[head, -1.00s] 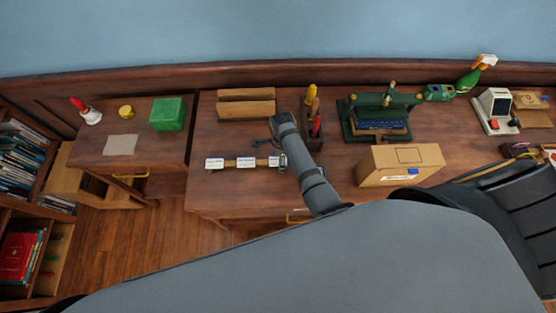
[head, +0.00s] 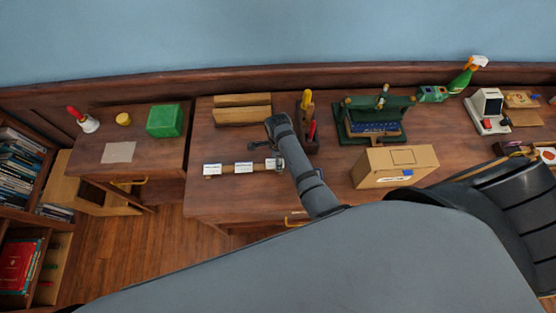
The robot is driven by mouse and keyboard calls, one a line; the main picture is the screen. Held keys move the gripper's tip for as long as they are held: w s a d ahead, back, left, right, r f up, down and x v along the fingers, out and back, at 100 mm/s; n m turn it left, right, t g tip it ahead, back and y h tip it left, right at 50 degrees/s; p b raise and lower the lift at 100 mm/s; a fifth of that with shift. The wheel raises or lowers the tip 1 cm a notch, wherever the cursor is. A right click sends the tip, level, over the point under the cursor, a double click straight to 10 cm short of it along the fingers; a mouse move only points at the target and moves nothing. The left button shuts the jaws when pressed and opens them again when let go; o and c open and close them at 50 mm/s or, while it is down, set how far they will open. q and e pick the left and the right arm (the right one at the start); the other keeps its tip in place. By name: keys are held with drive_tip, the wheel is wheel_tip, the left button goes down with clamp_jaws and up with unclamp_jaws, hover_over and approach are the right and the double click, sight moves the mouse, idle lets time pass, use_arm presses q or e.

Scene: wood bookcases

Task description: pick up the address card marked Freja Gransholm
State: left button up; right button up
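Three white address cards stand on a narrow wooden holder (head: 228,173) near the front of the desk: a left card (head: 212,169), a middle card (head: 243,167) and a right card (head: 272,164). Each has writing too small to read, so I cannot tell which is marked Freja Gransholm. My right gripper (head: 262,146) is just behind and above the middle and right cards, with part of the wrist beside the right card. Its dark fingers are small and partly hidden by the wrist, so their opening is unclear. My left gripper is out of view.
A wooden rack (head: 242,110) stands behind the cards. A tool holder (head: 306,130) is close to my wrist's right. Further right are a green machine (head: 372,122) and a cardboard box (head: 396,167).

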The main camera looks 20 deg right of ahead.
drive_tip(key=r+p, duration=0.1)
drive_tip(key=s+d+r+p, duration=0.1)
drive_tip(key=r, duration=0.1)
drive_tip(key=r+p, duration=0.2)
drive_tip(key=shift+s+d+r, duration=0.15)
drive_tip(key=shift+s, duration=0.1)
use_arm(q)
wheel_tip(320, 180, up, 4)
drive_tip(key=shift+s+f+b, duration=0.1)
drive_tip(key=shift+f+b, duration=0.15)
drive_tip(key=shift+b, duration=0.7)
use_arm(e)
drive_tip(key=s+d+r, duration=0.6)
drive_tip(key=s+d, duration=0.1)
drive_tip(key=s, duration=0.2)
drive_tip(key=shift+s+d+r, duration=0.15)
drive_tip(key=shift+s+d, duration=0.1)
drive_tip(key=shift+d, duration=0.05)
